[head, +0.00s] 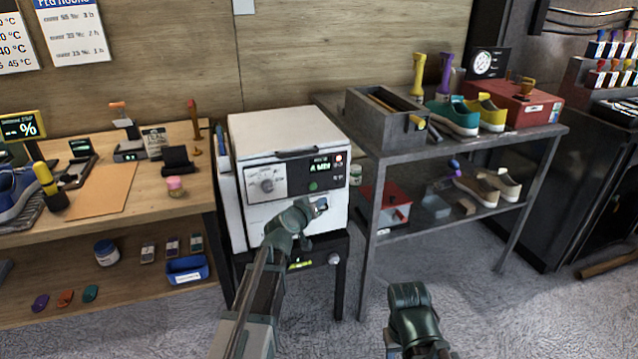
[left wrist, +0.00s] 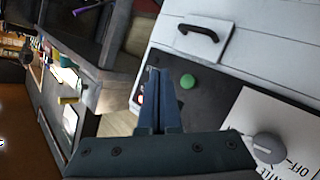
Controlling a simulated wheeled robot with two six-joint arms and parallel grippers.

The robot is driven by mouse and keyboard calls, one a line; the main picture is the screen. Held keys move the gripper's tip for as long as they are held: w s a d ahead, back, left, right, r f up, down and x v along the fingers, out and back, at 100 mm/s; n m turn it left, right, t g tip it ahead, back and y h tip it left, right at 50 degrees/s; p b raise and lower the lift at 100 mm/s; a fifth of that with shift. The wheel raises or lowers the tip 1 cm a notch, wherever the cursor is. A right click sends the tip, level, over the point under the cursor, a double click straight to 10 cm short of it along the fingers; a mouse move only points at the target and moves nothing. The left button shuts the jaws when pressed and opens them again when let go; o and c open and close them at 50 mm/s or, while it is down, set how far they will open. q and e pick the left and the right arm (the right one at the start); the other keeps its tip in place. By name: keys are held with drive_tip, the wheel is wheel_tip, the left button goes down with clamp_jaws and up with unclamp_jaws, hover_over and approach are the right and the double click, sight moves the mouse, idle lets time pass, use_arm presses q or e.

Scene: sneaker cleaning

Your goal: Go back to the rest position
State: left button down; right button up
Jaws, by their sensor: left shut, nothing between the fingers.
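My left gripper (head: 318,206) is in front of the white machine (head: 288,137), at the lower right of its front. In the left wrist view the left gripper (left wrist: 160,75) is shut and empty, its two blue fingers together. Close to the fingertips in that view are a green button (left wrist: 188,81) and the dark control panel; whether they touch cannot be told. The machine's knob (left wrist: 268,147) is at the lower right there. My right arm shows at the bottom of the head view, with its fingertips not visible.
A wooden bench (head: 100,216) with tools stands at left. A grey metal shelf (head: 470,150) with sneakers, a grey bin (head: 385,118) and a red box (head: 515,105) stands at right. Carpeted floor (head: 480,290) is open in front.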

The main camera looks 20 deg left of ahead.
use_arm(q)
drive_tip(key=s+d+r+m+g+h+p, duration=0.2)
drive_tip(key=s+d+m+g+p, duration=0.45)
drive_tip(key=s+d+p, duration=0.85)
drive_tip(key=s+r+g+y+p, duration=0.2)
drive_tip(key=s+g+p, duration=0.1)
drive_tip(key=s, duration=0.6)
drive_tip(key=s+d+r+g+y+p, duration=0.1)
drive_tip(key=s+g, duration=0.4)
drive_tip(key=s, duration=0.5)
drive_tip(key=r+m+y+p, duration=0.1)
drive_tip(key=y+p, duration=0.1)
drive_tip(key=shift+d+y, duration=0.15)
drive_tip(key=shift+y, duration=0.15)
